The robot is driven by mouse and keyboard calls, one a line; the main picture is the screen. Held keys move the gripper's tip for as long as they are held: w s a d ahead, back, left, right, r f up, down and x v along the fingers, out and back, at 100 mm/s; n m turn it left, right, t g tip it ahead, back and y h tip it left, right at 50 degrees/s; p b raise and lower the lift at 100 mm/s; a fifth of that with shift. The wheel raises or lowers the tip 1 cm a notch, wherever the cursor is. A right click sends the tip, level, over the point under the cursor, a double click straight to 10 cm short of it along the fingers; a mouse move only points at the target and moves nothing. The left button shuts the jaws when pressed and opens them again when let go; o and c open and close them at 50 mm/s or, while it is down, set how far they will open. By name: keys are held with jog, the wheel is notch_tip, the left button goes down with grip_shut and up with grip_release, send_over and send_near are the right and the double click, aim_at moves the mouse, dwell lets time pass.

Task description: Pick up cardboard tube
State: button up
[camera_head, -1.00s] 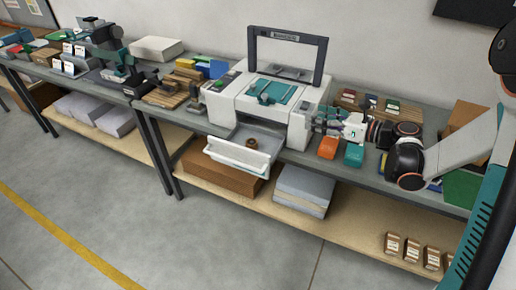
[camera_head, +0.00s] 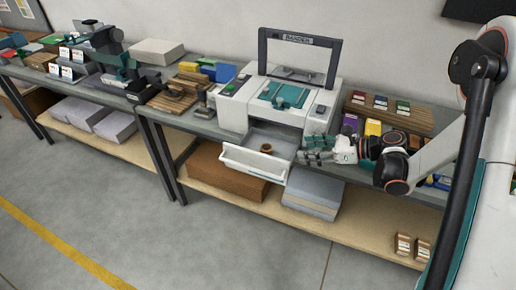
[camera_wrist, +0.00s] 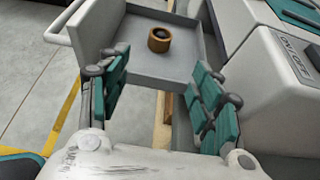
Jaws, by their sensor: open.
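The cardboard tube (camera_head: 266,148) is a short brown ring with a dark hole, upright in the pulled-out drawer (camera_head: 252,163) of the white machine. In the wrist view the tube (camera_wrist: 160,39) stands on the grey drawer floor (camera_wrist: 186,65), beyond my fingertips. My gripper (camera_head: 306,157) is to the right of the drawer in the head view, pointing left towards it. In the wrist view my gripper (camera_wrist: 160,85) shows its teal-padded fingers spread wide with nothing between them. The tube is apart from both fingers.
The drawer's front wall with a handle (camera_wrist: 62,23) and the machine body (camera_wrist: 265,80) rise beside the gripper. The machine (camera_head: 283,95) stands on a grey bench with colored cards (camera_head: 381,102) at right. Grey sheets (camera_head: 313,192) lie on the shelf below.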

jog(key=b, duration=0.2)
send_near(268, 148)
jog(key=shift+w+a+f, duration=0.25)
jog(key=shift+a+f, duration=0.25)
jog(key=shift+f, duration=0.05)
jog(key=shift+w+a+f, duration=0.2)
jog(key=shift+a+f, duration=0.3)
jog(key=shift+r+b+x, duration=0.2)
jog(key=shift+b+x, duration=0.4)
jog(key=shift+x, duration=0.9)
jog(key=shift+r+b+x, duration=0.25)
jog(key=shift+b+x, duration=0.35)
jog(key=shift+x, duration=0.9)
jog(key=shift+w+a, duration=0.1)
jog(key=shift+a, duration=0.05)
jog(key=c, duration=0.8)
